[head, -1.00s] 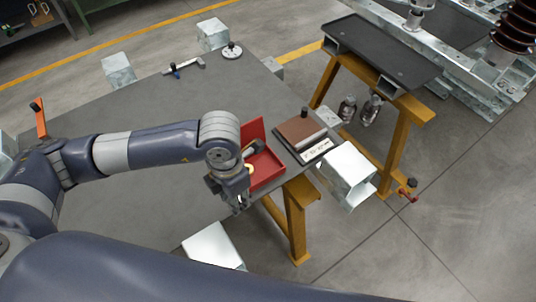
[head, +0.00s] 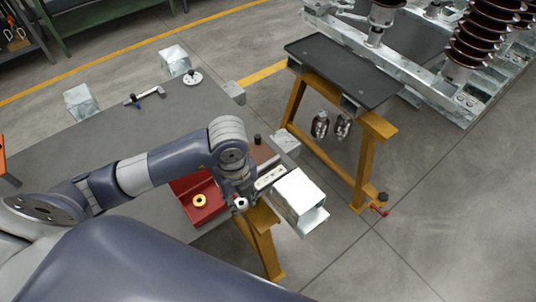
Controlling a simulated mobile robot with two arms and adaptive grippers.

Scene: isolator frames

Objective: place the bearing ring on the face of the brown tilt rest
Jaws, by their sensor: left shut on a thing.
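The brown tilt rest (head: 262,154) is at the right corner of the grey table, with a dark knob behind it and a pale marked strip in front. My arm hides much of its face. My left gripper (head: 240,199) points down in front of the rest's left part, over the table's near edge. It is shut on a small, pale, shiny ring, which looks like the bearing ring (head: 241,204). The fingers are small and partly hidden. I cannot tell its height above the table. My right gripper is out of view.
A red open tray (head: 188,184) with a yellow ring (head: 200,201) in it lies left of the gripper. A pale metal block (head: 299,198) juts out beside the rest. A tool (head: 146,97) and a round base (head: 193,77) lie far back. The middle of the table is clear.

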